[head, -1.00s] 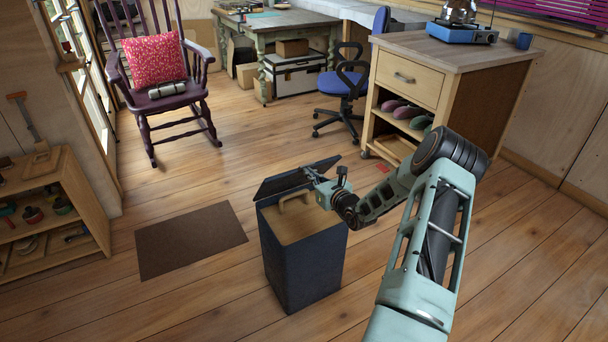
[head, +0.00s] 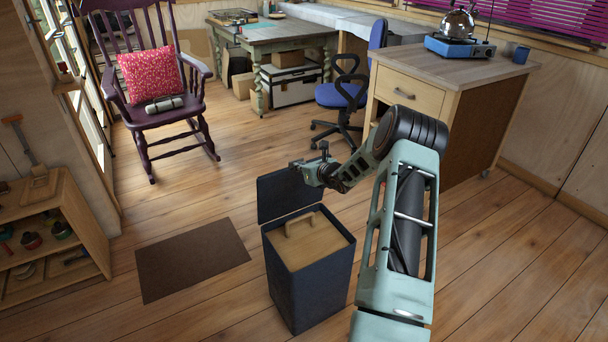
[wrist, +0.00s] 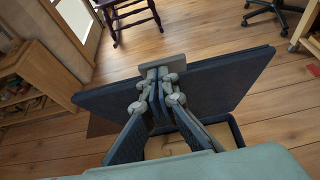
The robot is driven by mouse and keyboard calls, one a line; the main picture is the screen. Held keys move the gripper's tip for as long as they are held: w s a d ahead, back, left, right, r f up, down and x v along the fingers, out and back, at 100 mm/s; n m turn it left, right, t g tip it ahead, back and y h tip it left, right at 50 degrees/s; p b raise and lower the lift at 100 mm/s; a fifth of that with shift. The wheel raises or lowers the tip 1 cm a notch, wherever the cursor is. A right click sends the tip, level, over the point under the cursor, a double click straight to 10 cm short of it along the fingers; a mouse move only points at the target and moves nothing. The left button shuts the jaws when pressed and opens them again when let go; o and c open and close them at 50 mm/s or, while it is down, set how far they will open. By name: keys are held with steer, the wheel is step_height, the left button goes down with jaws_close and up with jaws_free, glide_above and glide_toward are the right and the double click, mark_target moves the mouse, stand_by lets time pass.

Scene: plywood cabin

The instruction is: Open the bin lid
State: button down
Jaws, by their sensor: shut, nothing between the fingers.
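The dark blue bin (head: 313,285) stands upright on the plank floor in the lower middle of the head view. Its lid (head: 287,193) stands up, swung back at the bin's far edge, and the top is uncovered. A light wooden board with a handle (head: 305,243) shows inside the bin's mouth. My gripper (head: 296,164) is at the lid's upper right edge. In the wrist view my gripper (wrist: 157,90) is shut with nothing between its fingers, in front of the lid (wrist: 215,85). I cannot tell whether the fingertips touch the lid.
A brown mat (head: 192,258) lies left of the bin. A low shelf (head: 50,235) with jars stands at the far left. A rocking chair (head: 150,75), a blue office chair (head: 345,92) and a wooden cabinet (head: 450,100) stand behind. Open floor lies around the bin.

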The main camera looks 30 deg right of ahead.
mark_target(295, 161)
steer(key=shift+w+r, duration=0.2)
steer(key=shift+w, duration=0.55)
steer(key=shift+w+r, duration=0.2)
steer(key=shift+w, duration=0.55)
